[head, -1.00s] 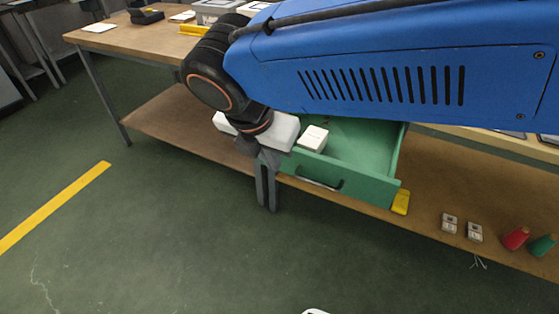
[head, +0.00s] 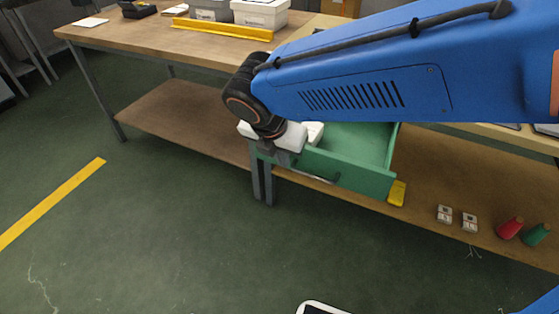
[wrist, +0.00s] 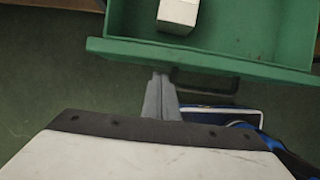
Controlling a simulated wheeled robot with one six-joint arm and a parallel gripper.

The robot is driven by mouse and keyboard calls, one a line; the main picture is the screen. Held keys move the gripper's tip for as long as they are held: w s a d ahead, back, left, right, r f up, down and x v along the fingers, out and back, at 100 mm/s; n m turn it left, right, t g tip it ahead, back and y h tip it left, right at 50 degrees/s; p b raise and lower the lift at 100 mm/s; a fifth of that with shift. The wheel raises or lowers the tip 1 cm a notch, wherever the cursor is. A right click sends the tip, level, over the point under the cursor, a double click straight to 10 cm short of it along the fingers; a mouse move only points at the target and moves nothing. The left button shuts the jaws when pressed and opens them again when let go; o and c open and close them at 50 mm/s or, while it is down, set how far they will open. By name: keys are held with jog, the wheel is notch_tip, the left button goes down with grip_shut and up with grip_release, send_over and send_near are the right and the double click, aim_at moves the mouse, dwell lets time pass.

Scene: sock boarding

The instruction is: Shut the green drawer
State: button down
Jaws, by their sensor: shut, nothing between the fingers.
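The green drawer (head: 345,172) is pulled out under the workbench in the head view, and a white box lies inside it. In the wrist view the drawer's front panel (wrist: 200,60) runs across the upper part, with its dark handle (wrist: 205,82) on the near face. The white box (wrist: 178,14) sits inside the drawer. My gripper (wrist: 160,78) is shut and empty. Its fingertips are close to the outer face of the front panel, left of the handle; I cannot tell whether they touch. In the head view the fingers are hard to make out against the bench leg.
A yellow block (head: 397,193), two small white boxes (head: 457,219), a red cone (head: 510,228) and a green cone (head: 536,235) stand on the lower shelf (head: 430,215). Grey bins (head: 210,10) and a yellow bar (head: 222,29) are on the bench top. The floor in front is clear.

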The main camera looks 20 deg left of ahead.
dwell(0.3)
jog(key=w, duration=0.9)
jog(key=w+d, duration=0.1)
jog(key=w, duration=0.7)
jog(key=w+d, duration=0.1)
jog(key=w, duration=0.8)
jog(key=shift+w, duration=0.3)
jog(key=shift+w+r, duration=0.15)
jog(key=shift+w, duration=0.1)
jog(key=shift+w+d, duration=0.1)
